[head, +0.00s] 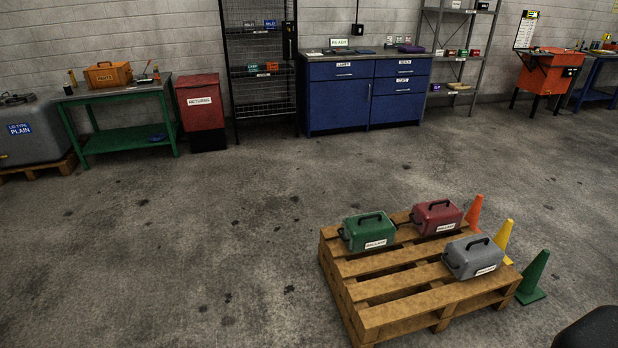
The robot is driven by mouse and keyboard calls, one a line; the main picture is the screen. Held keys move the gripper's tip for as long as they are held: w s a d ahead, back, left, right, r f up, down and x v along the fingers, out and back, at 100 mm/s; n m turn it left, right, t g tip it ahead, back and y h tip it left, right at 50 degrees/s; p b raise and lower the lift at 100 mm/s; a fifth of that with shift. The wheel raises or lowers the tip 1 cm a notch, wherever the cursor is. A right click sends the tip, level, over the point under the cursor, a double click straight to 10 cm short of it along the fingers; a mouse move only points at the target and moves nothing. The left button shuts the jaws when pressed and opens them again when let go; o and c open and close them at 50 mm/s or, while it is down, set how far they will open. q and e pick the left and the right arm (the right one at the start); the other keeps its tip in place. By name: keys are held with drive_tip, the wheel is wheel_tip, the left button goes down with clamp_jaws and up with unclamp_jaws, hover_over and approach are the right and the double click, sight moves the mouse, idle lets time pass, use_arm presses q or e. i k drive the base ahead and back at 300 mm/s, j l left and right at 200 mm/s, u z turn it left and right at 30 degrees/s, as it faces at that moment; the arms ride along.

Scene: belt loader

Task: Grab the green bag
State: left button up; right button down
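A green bag-like case (368,232) with a dark top handle and a white label sits upright on a wooden pallet (384,265), near its far left corner. A dark red case (437,216) of the same shape sits to its right, and a grey case (473,256) sits nearer on the right side. Neither of my grippers shows in the head view. A dark rounded shape at the bottom right corner cannot be made out for certain.
Orange (474,213), yellow (503,241) and green (533,277) cones stand along the pallet's right side. The floor to the left is clear. A green workbench (118,92), red bin (202,108) and blue cabinet (340,99) line the back wall.

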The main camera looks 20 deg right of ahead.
sight(361, 233)
drive_tip(key=i+u, duration=0.1)
drive_tip(key=i, duration=1.3)
drive_tip(key=i+z, duration=0.4)
drive_tip(key=i, duration=0.2)
drive_tip(key=i+j+z, duration=0.35)
drive_tip(key=i, duration=0.2)
drive_tip(key=i+z, duration=0.15)
drive_tip(key=z, duration=0.3)
drive_tip(key=i+z, duration=0.2)
drive_tip(key=z, duration=0.3)
drive_tip(key=i+z, duration=0.15)
drive_tip(key=z, duration=0.3)
drive_tip(key=i+z, duration=0.15)
drive_tip(key=z, duration=0.2)
drive_tip(key=i+j+z, duration=0.15)
drive_tip(key=z, duration=0.2)
drive_tip(key=i+j+z, duration=0.15)
drive_tip(key=z, duration=0.2)
